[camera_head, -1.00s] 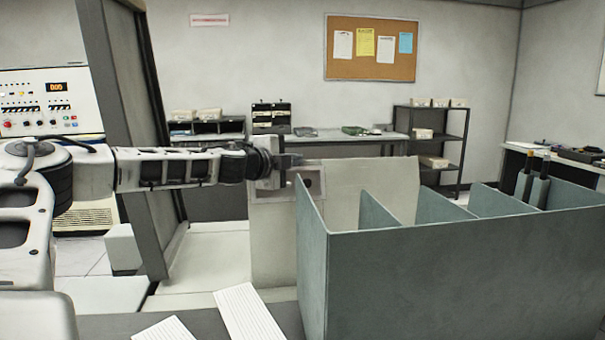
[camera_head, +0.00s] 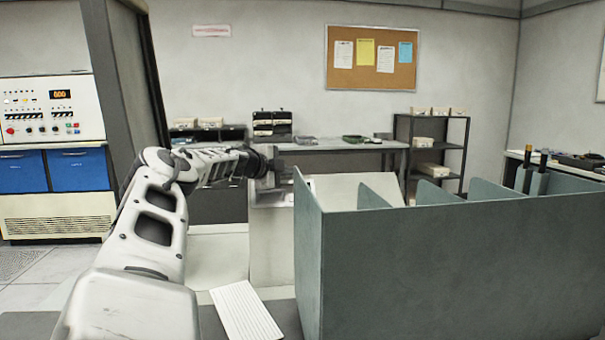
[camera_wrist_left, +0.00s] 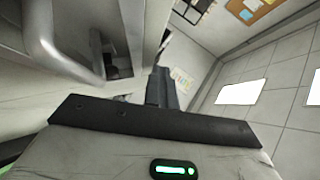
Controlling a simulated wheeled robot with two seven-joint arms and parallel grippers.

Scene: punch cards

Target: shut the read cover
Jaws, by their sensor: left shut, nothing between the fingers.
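A pale flat panel that looks like the read cover (camera_head: 352,186) stands tilted above a pale cabinet (camera_head: 272,245) in the head view. The grey-green divided bin in front hides its lower part. My left gripper (camera_head: 285,172) is shut and empty, just left of the panel at about the height of its top edge. I cannot tell whether they touch. In the left wrist view the shut fingers (camera_wrist_left: 162,88) point away from the camera. My right gripper is not in view.
The grey-green divided bin (camera_head: 440,265) fills the right foreground, with two dark upright handles at its back. A white ribbed card stack (camera_head: 245,310) lies on the dark surface at its left. A tall dark frame (camera_head: 122,80) stands behind my left arm. A pale bent bar (camera_wrist_left: 50,50) shows in the left wrist view.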

